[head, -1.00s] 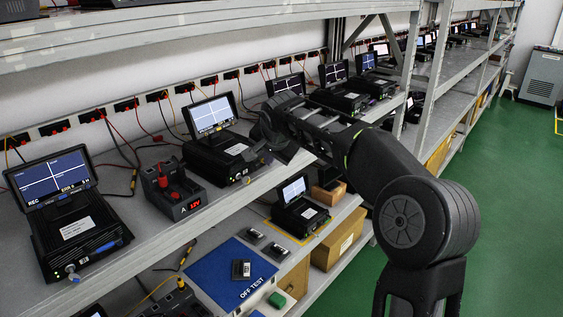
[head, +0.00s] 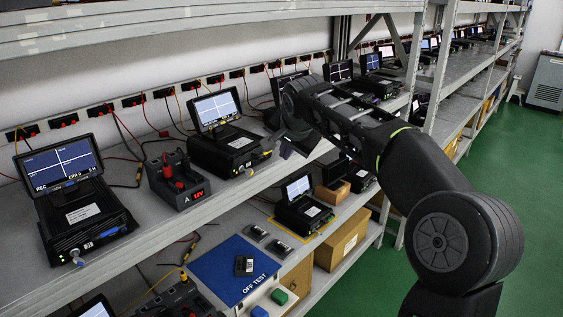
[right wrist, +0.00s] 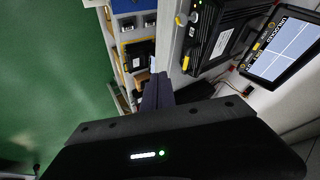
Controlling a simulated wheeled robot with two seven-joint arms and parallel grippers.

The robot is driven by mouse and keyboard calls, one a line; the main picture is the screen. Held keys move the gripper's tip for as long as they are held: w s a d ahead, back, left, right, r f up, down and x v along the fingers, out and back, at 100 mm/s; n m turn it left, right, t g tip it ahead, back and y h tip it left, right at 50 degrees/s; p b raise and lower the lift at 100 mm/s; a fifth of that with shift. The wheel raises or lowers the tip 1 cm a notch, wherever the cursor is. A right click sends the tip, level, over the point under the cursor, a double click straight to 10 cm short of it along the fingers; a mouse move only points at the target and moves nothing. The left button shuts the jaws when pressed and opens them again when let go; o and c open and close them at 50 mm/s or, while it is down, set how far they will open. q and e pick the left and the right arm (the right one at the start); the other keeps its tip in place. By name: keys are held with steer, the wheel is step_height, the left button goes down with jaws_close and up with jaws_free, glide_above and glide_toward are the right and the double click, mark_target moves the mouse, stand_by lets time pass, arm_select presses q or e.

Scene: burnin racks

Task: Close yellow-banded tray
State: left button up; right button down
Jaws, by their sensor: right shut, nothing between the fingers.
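The middle black recorder unit (head: 222,152) stands on the upper shelf with its raised screen (head: 217,108) lit. Small yellow parts show at its front in the head view. The right wrist view shows a black unit (right wrist: 232,22) with a yellow tab (right wrist: 186,62) at its front and a lit screen (right wrist: 283,48). I cannot clearly make out a yellow-banded tray or how far it sits in. My right gripper (head: 292,146) is shut and empty, just right of the middle unit's front. Its dark fingers show in the right wrist view (right wrist: 157,92), apart from the yellow tab.
Another recorder (head: 85,218) and a supply box with red plugs (head: 177,180) stand to the left. More recorders stand farther along the shelf. Below are a blue OFF TEST mat (head: 228,268), a small recorder (head: 302,213) and cardboard boxes (head: 342,240). The green floor at right is clear.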

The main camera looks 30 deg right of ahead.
steer(key=v, duration=0.5)
steer(key=shift+r+b, duration=0.1)
steer(key=shift+b, duration=0.2)
steer(key=a+f+n+g+y, duration=0.15)
steer(key=a+f, duration=0.45)
steer(key=f, duration=0.7)
steer(key=a+f+n+g+y, duration=0.1)
steer(key=a+f+n+y, duration=0.15)
steer(key=a+f, duration=0.7)
steer(key=a+f+n+g+y, duration=0.1)
steer(key=a+f+n, duration=0.25)
steer(key=f, duration=1.15)
steer(key=s+a+f+n+g+y, duration=0.1)
steer(key=s+a+f, duration=0.3)
steer(key=s+f, duration=0.3)
steer(key=s+a+f+n+g+y, duration=0.1)
steer(key=s+a+f, duration=0.3)
steer(key=s+f, duration=0.25)
steer(key=s+a+f, duration=0.2)
steer(key=s+f, duration=0.2)
steer(key=s, duration=0.5)
steer(key=s+a+f+n+g, duration=0.1)
steer(key=s+f, duration=0.3)
steer(key=s, duration=0.4)
steer(key=shift+s+a, duration=0.35)
steer(key=shift+a, duration=0.2)
